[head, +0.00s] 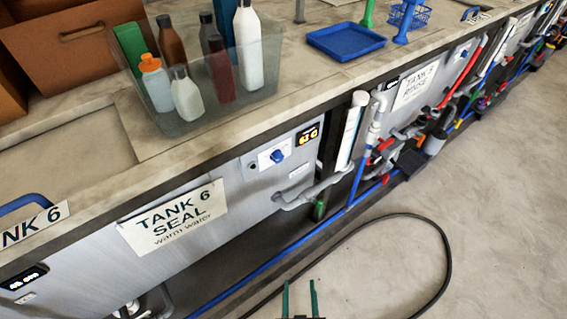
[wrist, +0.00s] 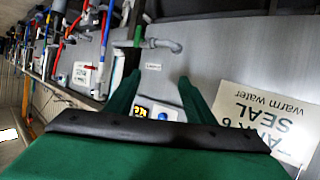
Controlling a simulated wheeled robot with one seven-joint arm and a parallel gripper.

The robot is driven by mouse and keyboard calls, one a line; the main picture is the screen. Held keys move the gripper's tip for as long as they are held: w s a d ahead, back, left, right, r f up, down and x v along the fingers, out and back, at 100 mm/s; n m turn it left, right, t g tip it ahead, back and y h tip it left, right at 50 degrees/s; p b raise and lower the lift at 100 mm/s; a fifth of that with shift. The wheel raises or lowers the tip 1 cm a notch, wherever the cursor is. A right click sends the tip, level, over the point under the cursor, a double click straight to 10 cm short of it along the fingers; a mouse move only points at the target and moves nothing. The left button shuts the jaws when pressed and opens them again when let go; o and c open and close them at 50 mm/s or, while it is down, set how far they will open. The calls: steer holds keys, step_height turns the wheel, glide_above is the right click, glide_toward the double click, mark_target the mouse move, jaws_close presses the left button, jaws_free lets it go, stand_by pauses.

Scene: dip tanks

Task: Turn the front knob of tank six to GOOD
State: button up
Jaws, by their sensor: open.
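Tank six (head: 250,190) has a grey front panel with a white sign reading "TANK 6 SEAL warm water" (head: 175,218). Its front knob (head: 277,156) is small and blue on a white plate, below and left of a lit amber display (head: 307,136). The knob's setting is too small to read. My gripper (head: 300,284) has green fingers, open and empty, low over the floor in front of the tank. In the wrist view the fingers (wrist: 157,98) point toward the panel, apart from it. The blue knob (wrist: 163,116) and display (wrist: 139,110) show between them.
Grey pipes (head: 320,188) and a blue pipe (head: 270,265) run along the tank front right of and below the knob. A clear bin of bottles (head: 205,118) stands on the counter. A black hose (head: 445,262) loops on the floor. Another sign reads "TANK 5 RINSE" (head: 415,88).

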steer(key=w+f+n+y, duration=0.1)
steer(key=w+n+y, duration=0.1)
steer(key=w, duration=0.8)
steer(key=n+t+y, duration=0.1)
steer(key=n+y, duration=0.6)
steer(key=y, duration=0.2)
glide_toward(280, 160)
steer(key=shift+t+h, duration=0.3)
steer(key=shift+h, duration=0.1)
steer(key=x, duration=0.8)
steer(key=shift+s+a+r, duration=0.1)
steer(key=shift+s+a, duration=0.05)
steer(key=shift+a, duration=0.15)
steer(key=c, duration=1.1)
